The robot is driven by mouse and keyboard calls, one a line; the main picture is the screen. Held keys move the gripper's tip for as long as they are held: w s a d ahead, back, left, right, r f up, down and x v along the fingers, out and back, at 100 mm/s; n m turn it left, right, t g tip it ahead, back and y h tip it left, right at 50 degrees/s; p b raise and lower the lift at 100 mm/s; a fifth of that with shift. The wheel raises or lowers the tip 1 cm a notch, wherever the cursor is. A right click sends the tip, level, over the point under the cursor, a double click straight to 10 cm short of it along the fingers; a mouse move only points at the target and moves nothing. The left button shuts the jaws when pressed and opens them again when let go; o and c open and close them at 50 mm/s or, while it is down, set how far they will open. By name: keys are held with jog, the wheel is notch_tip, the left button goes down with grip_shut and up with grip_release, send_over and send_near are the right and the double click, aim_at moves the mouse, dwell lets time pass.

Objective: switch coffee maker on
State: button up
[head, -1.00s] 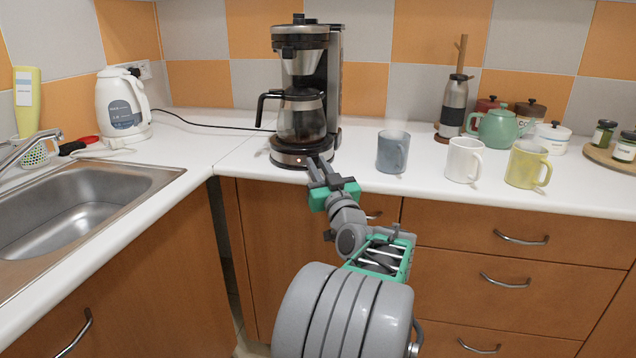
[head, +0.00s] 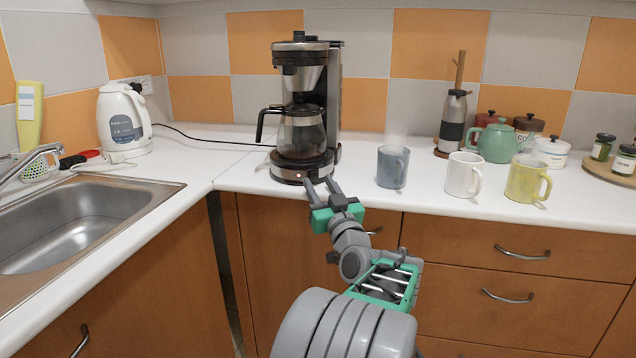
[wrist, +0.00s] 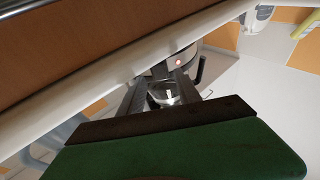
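The coffee maker (head: 307,100) stands on the counter against the tiled wall, black and silver, with its glass carafe (head: 302,132) seated on the base. A small reddish light or button shows on the front of the base (head: 303,177); it also shows red in the wrist view (wrist: 178,62). My gripper (head: 320,181) is just in front of the base, low at the counter's front edge, with its fingertips close to the light. Its two fingers are apart with nothing between them. I cannot tell whether a fingertip touches the base. In the wrist view the gripper (wrist: 161,80) points toward the base.
A grey-blue mug (head: 391,167), a white mug (head: 462,175) and a yellow mug (head: 526,178) stand right of the coffee maker. A white kettle (head: 122,120) and the sink (head: 70,225) are at left. The counter (head: 232,165) left of the coffee maker is clear.

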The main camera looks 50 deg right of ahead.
jog(key=v, duration=0.6)
jog(key=w+a+r+n+g+y+p, duration=0.1)
jog(key=w+a+n+g+y+p, duration=0.15)
jog(key=w+a+y+p, duration=0.7)
jog(key=w+a+r+n+g+y+p, duration=0.1)
jog(key=w+a+n+g+p, duration=0.3)
jog(key=a, duration=1)
jog(key=s+a+r+g+y+p, duration=0.1)
jog(key=s+a+g+p, duration=0.15)
jog(key=a+p, duration=0.45)
jog(key=s+a+r+g+y+p, duration=0.1)
jog(key=s+a+g+p, duration=0.2)
jog(key=a, duration=0.6)
jog(key=s+a+r+g+h+p, duration=0.1)
jog(key=s+a+p, duration=0.3)
jog(key=s, duration=0.4)
jog(key=shift+s+r+g+p, duration=0.3)
jog(key=shift+r+g+p, duration=0.25)
jog(key=shift+g+p, duration=0.15)
